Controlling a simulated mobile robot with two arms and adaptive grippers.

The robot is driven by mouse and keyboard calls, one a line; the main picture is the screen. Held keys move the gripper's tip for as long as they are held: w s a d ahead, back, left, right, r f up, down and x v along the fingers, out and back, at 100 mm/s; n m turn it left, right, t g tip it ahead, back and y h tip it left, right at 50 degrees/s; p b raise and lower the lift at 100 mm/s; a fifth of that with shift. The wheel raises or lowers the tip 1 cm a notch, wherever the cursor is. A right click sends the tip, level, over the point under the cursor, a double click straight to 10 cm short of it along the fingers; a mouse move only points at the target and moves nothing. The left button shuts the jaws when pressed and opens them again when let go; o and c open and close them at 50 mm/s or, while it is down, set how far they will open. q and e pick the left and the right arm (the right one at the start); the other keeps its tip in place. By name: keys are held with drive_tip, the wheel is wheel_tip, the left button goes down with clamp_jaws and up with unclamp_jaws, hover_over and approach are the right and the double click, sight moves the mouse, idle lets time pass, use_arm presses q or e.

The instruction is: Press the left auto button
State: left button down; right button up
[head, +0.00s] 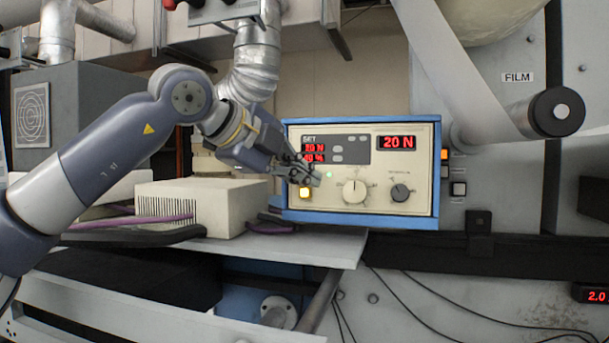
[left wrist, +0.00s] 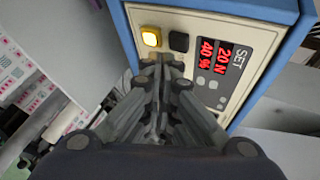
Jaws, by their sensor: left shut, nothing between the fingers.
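The blue-framed control box (head: 435,175) has a cream front with red displays and dials. A lit yellow square button (head: 305,192) sits at its lower left. In the left wrist view the yellow button (left wrist: 151,37) is next to a black square button (left wrist: 179,41); I cannot read a label on either. My left gripper (head: 312,179) is shut and empty in front of the panel's lower left, just above the yellow button in the head view. In the left wrist view its fingertips (left wrist: 162,62) lie just below the two buttons. I cannot tell whether they touch the panel. My right gripper is not in view.
A cream vented box (head: 230,205) stands left of the control box on a grey shelf (head: 310,248). A metal duct (head: 257,60) hangs above my left arm.

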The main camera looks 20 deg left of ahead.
use_arm(q)
drive_tip(key=shift+w, duration=0.2)
idle(0.3)
drive_tip(key=shift+w, duration=0.3)
drive_tip(key=shift+w, duration=0.35)
idle(0.6)
drive_tip(key=shift+s+b, duration=0.7)
drive_tip(key=shift+s, duration=0.15)
